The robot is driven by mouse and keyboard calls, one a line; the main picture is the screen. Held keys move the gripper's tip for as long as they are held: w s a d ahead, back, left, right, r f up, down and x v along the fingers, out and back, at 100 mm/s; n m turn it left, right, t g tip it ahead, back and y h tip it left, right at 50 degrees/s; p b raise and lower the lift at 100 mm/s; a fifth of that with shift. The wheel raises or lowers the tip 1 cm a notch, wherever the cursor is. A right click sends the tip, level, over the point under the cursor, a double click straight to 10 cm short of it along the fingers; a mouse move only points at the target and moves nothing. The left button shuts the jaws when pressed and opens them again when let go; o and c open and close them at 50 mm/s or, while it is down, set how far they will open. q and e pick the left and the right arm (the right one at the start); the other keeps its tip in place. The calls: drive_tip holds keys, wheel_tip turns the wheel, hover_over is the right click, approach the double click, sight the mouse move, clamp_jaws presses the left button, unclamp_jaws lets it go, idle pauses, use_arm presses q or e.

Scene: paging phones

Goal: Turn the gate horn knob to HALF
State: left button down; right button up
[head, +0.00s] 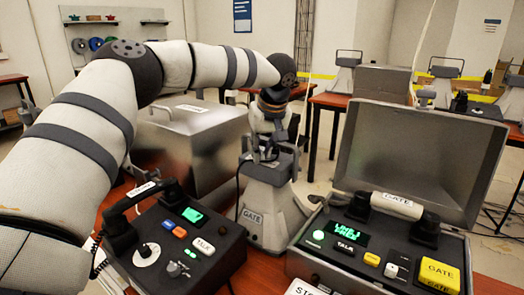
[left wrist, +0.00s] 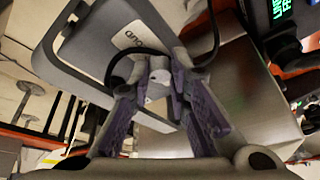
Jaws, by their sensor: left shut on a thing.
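The gate horn (head: 262,215) is a grey unit with a GATE label, standing on the red-brown table between two paging phones. My left gripper (head: 264,148) points down at the top of the horn. In the left wrist view the horn (left wrist: 85,65) fills the upper left, its label upside down. There the purple-padded fingers of my left gripper (left wrist: 165,98) are shut on a small pale grey knob (left wrist: 157,90). The fingers hide much of the knob, and I cannot read its setting. My right gripper is not in view.
A black phone (head: 180,235) with a handset is at the left front. The GATE phone (head: 385,240) sits in an open-lidded case (head: 425,140) at the right. A large metal box (head: 190,145) stands close behind left. More horns (head: 345,75) stand on far tables.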

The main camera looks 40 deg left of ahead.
use_arm(q)
drive_tip(key=shift+n+g, duration=0.4)
drive_tip(key=shift+n, duration=0.7)
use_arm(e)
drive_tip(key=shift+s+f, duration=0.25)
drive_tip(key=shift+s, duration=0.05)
